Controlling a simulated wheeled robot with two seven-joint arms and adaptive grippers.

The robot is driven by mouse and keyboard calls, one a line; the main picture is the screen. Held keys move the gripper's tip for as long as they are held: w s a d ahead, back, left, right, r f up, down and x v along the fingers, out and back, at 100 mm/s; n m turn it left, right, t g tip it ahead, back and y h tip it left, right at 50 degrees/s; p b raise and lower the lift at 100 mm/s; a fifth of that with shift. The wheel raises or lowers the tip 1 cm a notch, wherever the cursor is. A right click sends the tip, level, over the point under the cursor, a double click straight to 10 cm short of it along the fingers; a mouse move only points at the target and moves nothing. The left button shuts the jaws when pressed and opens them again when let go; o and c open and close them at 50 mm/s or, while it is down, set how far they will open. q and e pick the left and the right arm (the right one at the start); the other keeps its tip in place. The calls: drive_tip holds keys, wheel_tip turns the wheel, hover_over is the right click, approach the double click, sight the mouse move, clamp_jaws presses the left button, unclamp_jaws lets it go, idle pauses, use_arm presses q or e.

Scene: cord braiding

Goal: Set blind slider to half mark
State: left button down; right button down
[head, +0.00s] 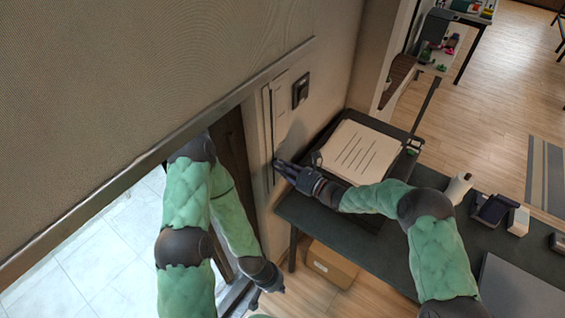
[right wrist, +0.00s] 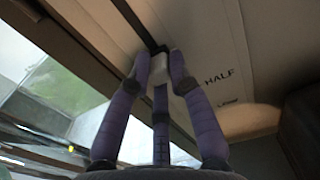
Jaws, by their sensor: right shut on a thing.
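The slider is a pale knob (right wrist: 158,70) on a dark vertical track on a light wall panel; the track (head: 272,125) also shows in the head view. My right gripper (right wrist: 160,62) is shut on the knob, one finger on each side. The word HALF (right wrist: 220,77) is printed on the panel just right of the fingertips, close to the knob's height; exact alignment is unclear. In the head view my right gripper (head: 280,167) reaches left to the track and hides the knob. The blind (head: 150,70) is a large beige sheet with a metal bottom bar. My left gripper (head: 258,292) hangs low, away from the slider; its fingers are unclear.
A dark switch plate (head: 301,90) is on the wall right of the track. A dark desk (head: 400,235) below my right arm bears a tray with paper (head: 360,150), a white bottle (head: 458,188) and small boxes. A cardboard box (head: 331,262) is under the desk.

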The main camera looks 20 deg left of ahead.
sight(274, 173)
wheel_tip(274, 173, down, 5)
drive_tip(key=shift+f+b, duration=0.1)
drive_tip(key=shift+b, duration=1.15)
drive_tip(key=shift+s+f+b, duration=0.25)
drive_tip(key=shift+f+b, duration=0.1)
drive_tip(key=shift+f, duration=0.2)
drive_tip(key=shift+s+f, duration=0.15)
drive_tip(key=shift+f, duration=0.3)
drive_tip(key=c, duration=1.1)
unclamp_jaws()
drive_tip(key=shift+f, duration=0.1)
drive_tip(key=shift+w, duration=0.2)
drive_tip(key=shift+w+r, duration=0.2)
drive_tip(key=shift+r, duration=0.3)
drive_tip(key=shift+r, duration=0.1)
